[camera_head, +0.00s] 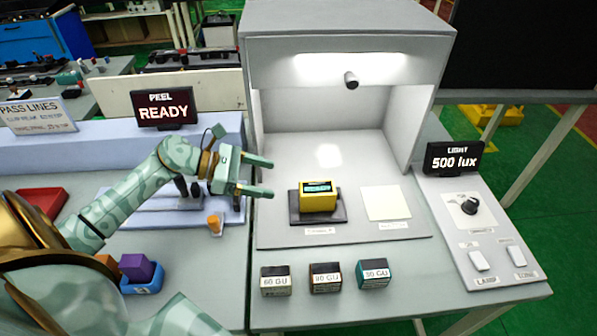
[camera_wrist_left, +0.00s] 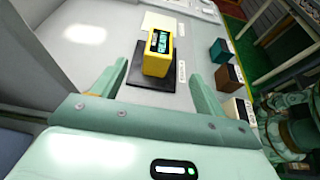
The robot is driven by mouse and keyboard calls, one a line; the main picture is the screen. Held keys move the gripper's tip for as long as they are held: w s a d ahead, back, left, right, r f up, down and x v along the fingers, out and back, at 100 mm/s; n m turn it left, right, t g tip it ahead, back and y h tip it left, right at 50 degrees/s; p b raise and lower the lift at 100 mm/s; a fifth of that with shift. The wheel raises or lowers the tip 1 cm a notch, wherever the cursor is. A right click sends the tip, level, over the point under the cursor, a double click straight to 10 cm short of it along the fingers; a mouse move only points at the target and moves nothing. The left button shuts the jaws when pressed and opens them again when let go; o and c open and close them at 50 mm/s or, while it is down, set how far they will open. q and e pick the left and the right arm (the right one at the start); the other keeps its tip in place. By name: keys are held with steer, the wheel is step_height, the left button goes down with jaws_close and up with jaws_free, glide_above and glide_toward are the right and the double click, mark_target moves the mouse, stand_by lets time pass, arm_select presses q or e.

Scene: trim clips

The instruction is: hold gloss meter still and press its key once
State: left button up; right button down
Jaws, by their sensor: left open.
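The gloss meter (camera_head: 317,196) is a small yellow block with a dark, lit display on its top. It sits on a black pad (camera_head: 338,215) inside the light booth. My left gripper (camera_head: 270,177) is open and empty, just left of the meter, with its fingers pointing toward it. In the left wrist view the meter (camera_wrist_left: 158,54) stands beyond the two open fingertips, roughly between them and apart from both. I cannot make out its key or read its display clearly. My right gripper is not in view.
A pale square tile (camera_head: 386,203) lies right of the meter. Several GU-labelled blocks, including a brown one (camera_head: 325,277), line the front. A control panel (camera_head: 480,230) with a knob and two switches stands right, under a "500 lux" sign (camera_head: 454,158). The booth (camera_head: 345,60) walls enclose the back and sides.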

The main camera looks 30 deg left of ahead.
mark_target(310, 187)
arm_select(q)
steer(key=x, duration=1.4)
steer(key=c, duration=1.2)
stand_by(0.7)
